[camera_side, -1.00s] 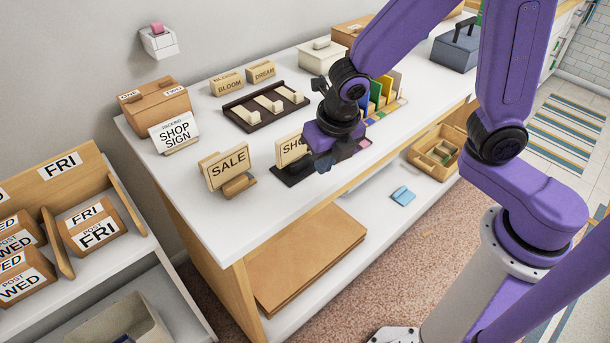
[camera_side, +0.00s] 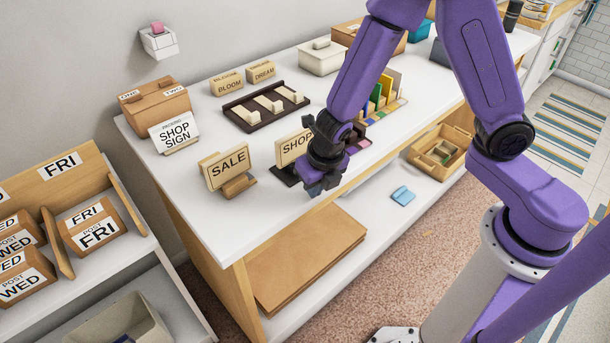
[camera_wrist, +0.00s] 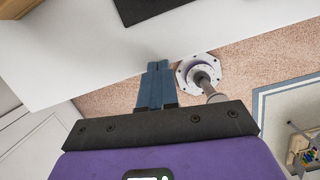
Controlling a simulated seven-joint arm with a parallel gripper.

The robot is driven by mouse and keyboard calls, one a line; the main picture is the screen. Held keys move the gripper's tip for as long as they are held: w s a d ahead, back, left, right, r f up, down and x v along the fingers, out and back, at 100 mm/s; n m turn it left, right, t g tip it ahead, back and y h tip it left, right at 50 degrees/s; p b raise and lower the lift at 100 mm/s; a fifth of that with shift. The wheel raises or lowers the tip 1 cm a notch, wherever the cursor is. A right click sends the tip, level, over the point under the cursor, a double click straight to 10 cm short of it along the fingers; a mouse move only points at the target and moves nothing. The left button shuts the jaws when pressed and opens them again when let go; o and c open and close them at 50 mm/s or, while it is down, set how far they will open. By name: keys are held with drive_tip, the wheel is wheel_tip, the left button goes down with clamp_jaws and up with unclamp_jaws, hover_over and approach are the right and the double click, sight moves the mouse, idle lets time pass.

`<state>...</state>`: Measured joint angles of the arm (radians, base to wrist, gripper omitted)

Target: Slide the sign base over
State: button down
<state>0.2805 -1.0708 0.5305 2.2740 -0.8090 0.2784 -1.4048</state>
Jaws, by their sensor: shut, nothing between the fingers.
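The SHOP sign (camera_side: 293,148) stands upright on a dark flat base (camera_side: 283,176) near the front edge of the white counter. My gripper (camera_side: 316,189) is low over the counter edge at the right end of that base and hides part of it. Its fingers are shut and empty. In the wrist view the shut blue-grey fingers (camera_wrist: 157,84) point toward a dark bar (camera_wrist: 145,7) at the top, which looks like the base, with a visible gap in that picture. I cannot tell whether the fingertips touch the base.
The SALE sign (camera_side: 226,170) on its wooden base stands close on the left. A dark rack (camera_side: 266,106) with pale blocks lies behind. Colored upright cards (camera_side: 383,90) stand behind my gripper to the right. The counter (camera_side: 225,225) is clear in front of the SALE sign.

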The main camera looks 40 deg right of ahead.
drive_tip(key=shift+w+f, duration=0.25)
drive_tip(key=shift+f, duration=0.05)
drive_tip(key=shift+w+d, duration=0.2)
drive_tip(key=shift+w, duration=0.7)
drive_tip(key=shift+w+d, duration=0.2)
drive_tip(key=shift+w, duration=0.7)
drive_tip(key=w, duration=0.4)
drive_tip(key=w+d, duration=0.1)
drive_tip(key=w, duration=0.3)
drive_tip(key=w+d, duration=0.1)
drive_tip(key=w, duration=0.4)
drive_tip(key=shift+w+d, duration=0.1)
drive_tip(key=shift+d, duration=0.05)
drive_tip(key=s, duration=0.4)
drive_tip(key=shift+s+a+r, duration=0.1)
drive_tip(key=shift+s+a, duration=0.1)
drive_tip(key=shift+a, duration=0.2)
drive_tip(key=v, duration=1)
drive_tip(key=shift+w, duration=0.2)
drive_tip(key=c, duration=1.8)
unclamp_jaws()
